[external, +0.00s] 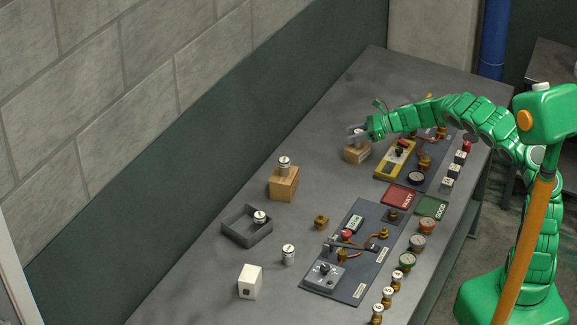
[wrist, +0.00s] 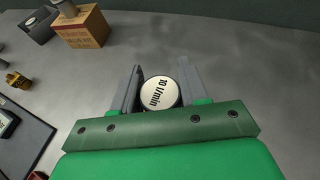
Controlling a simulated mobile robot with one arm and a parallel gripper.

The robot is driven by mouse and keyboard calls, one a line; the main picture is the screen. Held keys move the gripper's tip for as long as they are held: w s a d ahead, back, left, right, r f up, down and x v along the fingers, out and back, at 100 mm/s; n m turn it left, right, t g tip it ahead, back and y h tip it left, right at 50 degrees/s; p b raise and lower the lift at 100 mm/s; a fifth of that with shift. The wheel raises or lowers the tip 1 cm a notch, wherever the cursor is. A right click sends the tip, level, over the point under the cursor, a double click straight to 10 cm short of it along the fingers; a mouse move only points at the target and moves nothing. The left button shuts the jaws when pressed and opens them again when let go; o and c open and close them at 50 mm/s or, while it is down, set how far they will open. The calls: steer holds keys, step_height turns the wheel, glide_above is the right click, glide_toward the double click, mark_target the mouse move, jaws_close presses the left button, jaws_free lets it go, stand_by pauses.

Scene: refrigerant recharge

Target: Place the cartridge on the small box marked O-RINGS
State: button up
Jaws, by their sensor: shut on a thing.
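My gripper (external: 357,133) is at the far part of the bench, shut on a cartridge. In the wrist view the cartridge's round white top (wrist: 160,92), marked 10 l/min, sits between the two grey fingers of my gripper (wrist: 160,85). A small brown box (external: 355,154) is directly below the gripper in the external view. Its print is too small to read. I cannot tell whether the cartridge touches it. Another brown box (external: 284,184) nearer the camera bears a second cartridge (external: 284,165); this box also shows in the wrist view (wrist: 85,32).
A grey tray (external: 247,237) holds a cartridge, and another cartridge (external: 289,255) stands nearby with a white block (external: 250,282). Panels with fittings (external: 345,275), a red FAULTY mat (external: 397,196) and a green GOOD mat (external: 432,208) lie to the right. The bench's left strip is clear.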

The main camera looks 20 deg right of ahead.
stand_by(0.3)
steer(key=o, duration=1.1)
steer(key=shift+f, duration=0.1)
steer(key=shift+v, duration=6.05)
